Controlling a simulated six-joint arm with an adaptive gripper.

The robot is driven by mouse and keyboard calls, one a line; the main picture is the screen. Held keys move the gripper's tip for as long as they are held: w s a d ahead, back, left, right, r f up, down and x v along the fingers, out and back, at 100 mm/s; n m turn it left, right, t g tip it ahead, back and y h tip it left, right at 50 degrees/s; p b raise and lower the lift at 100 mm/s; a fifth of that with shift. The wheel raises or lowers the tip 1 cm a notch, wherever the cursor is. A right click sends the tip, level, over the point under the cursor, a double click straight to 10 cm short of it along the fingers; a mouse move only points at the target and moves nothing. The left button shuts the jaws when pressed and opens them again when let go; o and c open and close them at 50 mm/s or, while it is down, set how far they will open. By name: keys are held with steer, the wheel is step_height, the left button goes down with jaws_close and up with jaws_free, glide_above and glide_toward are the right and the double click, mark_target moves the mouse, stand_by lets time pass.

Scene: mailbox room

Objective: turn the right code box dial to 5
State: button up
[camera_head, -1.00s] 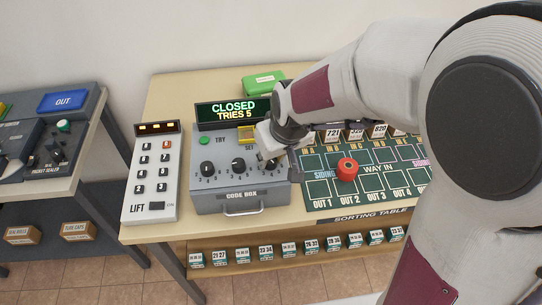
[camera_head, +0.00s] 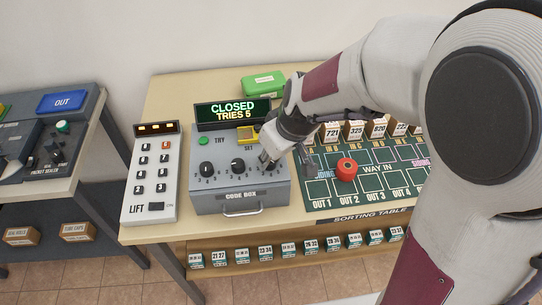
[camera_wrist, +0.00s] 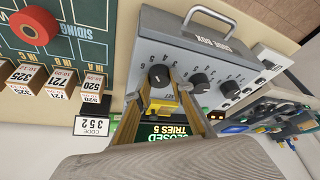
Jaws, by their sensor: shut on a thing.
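The grey code box (camera_head: 240,203) stands on the table, with black dials in a row and numbers around each. The right dial (camera_wrist: 158,77) sits between the fingertips of my gripper (camera_wrist: 163,82) in the wrist view, and the gripper is shut on it. In the head view my gripper (camera_head: 266,160) covers most of this dial. I cannot read its setting for certain. The middle dial (camera_head: 238,166) and left dial (camera_head: 207,168) are free. The display (camera_head: 233,110) reads CLOSED, TRIES 5.
The lift keypad (camera_head: 152,175) stands left of the box. The sorting board (camera_head: 325,198) with a red disc (camera_head: 346,169) and small parcels (camera_head: 354,131) lies to the right. A green TRY button (camera_head: 203,141) and yellow SET button (camera_head: 246,134) are behind the dials.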

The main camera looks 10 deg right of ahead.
steer(key=o, duration=1.1)
steer(key=shift+r, duration=0.15)
steer(key=v, duration=1.1)
steer(key=shift+s+r, duration=0.2)
steer(key=shift+r, duration=0.15)
steer(key=shift+d+f+m, duration=0.1)
steer(key=shift+m, duration=0.2)
